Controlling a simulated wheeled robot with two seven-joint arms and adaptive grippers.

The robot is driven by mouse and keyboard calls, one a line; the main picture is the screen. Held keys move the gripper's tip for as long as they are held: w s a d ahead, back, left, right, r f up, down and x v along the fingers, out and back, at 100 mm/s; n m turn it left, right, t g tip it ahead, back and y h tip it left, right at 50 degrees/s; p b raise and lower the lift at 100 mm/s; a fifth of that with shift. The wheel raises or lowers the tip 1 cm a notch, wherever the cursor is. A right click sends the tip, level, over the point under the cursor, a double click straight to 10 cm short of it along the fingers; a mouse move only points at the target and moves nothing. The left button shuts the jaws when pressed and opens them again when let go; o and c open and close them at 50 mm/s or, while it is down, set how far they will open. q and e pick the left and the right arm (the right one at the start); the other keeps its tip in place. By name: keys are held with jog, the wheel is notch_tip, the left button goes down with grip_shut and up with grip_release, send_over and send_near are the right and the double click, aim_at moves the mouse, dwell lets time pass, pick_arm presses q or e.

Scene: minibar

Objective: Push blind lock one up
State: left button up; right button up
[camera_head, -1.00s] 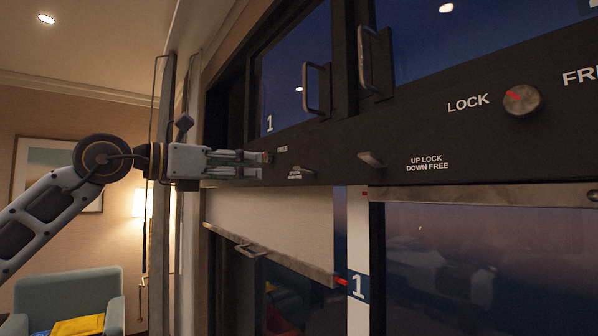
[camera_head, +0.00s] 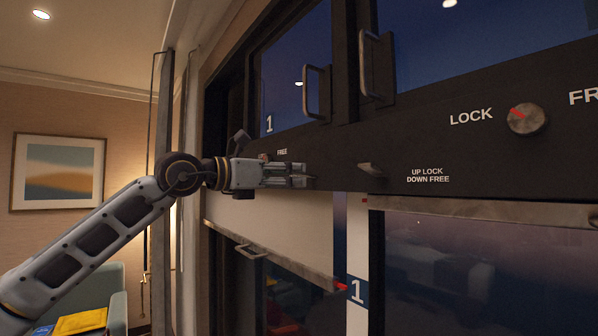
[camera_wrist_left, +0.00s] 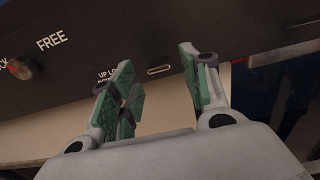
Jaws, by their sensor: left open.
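Blind lock one is a small metal lever on the dark panel (camera_head: 335,150) above window 1. In the left wrist view the lever (camera_wrist_left: 159,70) shows between my finger pads, beside a partly hidden "UP LOCK" label. In the head view it is mostly hidden by my left gripper (camera_head: 303,175). That gripper is open, its fingers pointing right along the panel. I cannot tell whether it touches the lever or whether the lever is tilted up or down. The cream blind (camera_head: 280,232) hangs partly lowered below. My right gripper is not in view.
A round knob (camera_head: 527,118) with a red mark is farther right. Window handles (camera_head: 317,92) stick out above the panel. A blind handle (camera_head: 250,251) juts out below.

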aim_at(305, 175)
pick_arm(q)
jog(key=shift+p+x, duration=0.4)
jog(key=shift+x, duration=1.2)
jog(key=shift+c, duration=0.7)
grip_shut()
jog(key=shift+r+g+y+p, duration=0.3)
jog(key=shift+r+y+p, duration=0.1)
jog(key=shift+p, duration=0.25)
jog(key=shift+r+g+y+p, duration=0.1)
jog(key=shift+g+y+p, duration=0.25)
jog(key=shift+p, duration=0.2)
